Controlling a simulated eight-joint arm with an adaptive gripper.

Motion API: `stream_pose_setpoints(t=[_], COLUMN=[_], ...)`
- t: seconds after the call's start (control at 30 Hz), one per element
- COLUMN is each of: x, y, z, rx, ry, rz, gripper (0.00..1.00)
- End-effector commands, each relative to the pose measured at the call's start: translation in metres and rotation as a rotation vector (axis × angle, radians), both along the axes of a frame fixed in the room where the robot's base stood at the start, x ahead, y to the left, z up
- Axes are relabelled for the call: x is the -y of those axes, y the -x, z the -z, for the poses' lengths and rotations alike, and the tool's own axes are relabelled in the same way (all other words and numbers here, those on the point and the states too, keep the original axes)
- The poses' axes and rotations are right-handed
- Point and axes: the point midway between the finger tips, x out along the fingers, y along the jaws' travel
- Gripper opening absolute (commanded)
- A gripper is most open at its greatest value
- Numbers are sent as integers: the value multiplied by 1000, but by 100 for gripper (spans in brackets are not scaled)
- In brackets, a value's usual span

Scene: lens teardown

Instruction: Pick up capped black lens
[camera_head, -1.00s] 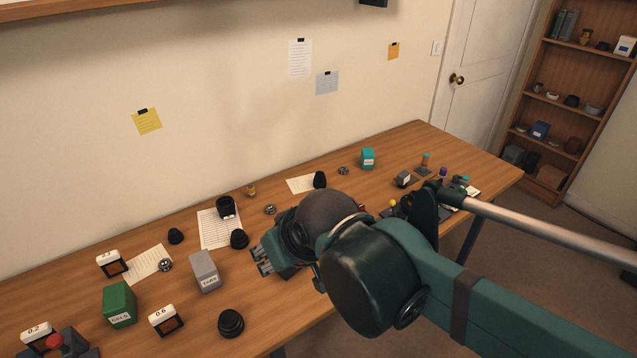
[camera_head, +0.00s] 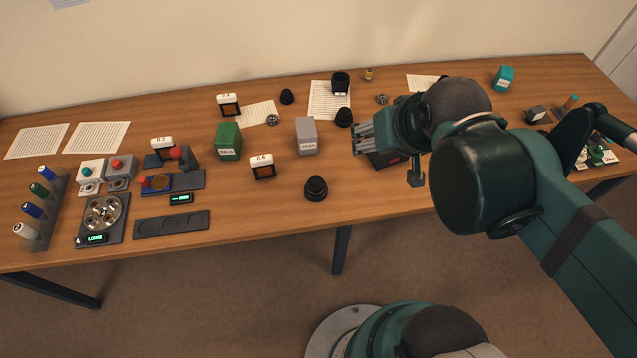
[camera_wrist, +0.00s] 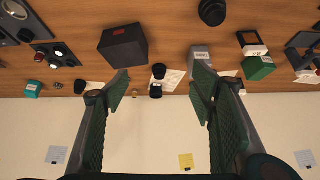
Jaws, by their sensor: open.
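Several black lens-like pieces stand on the desk, and I cannot tell for sure which one is the capped lens. A wide stepped black piece (camera_head: 316,188) stands near the front edge; it also shows at the top of the wrist view (camera_wrist: 212,12). A taller black cylinder (camera_head: 340,83) stands on a paper at the back, with a rounded black piece (camera_head: 344,117) in front of it. A smaller black piece (camera_head: 287,96) stands further left. My gripper (camera_head: 364,138) is open, empty and above the desk, right of the grey box. Its spread fingers show in the wrist view (camera_wrist: 162,80).
A grey box (camera_head: 306,137), a green box (camera_head: 228,142) and a white-topped frame (camera_head: 262,168) stand left of my gripper. A dark box (camera_wrist: 124,45) is close to it. Fixtures and a vial rack (camera_head: 40,208) fill the left end. The front-centre desk is mostly clear.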

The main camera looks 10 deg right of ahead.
Motion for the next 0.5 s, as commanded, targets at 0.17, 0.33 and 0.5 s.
stream_pose_setpoints(t=[0.17,0.33,0.5], x=[-8,-19,-30], y=[-8,-16,-24], z=[3,11,20], rx=[-38,-92,-148], ry=[-56,-127,-194], rz=[67,165,272], gripper=[56,56,56])
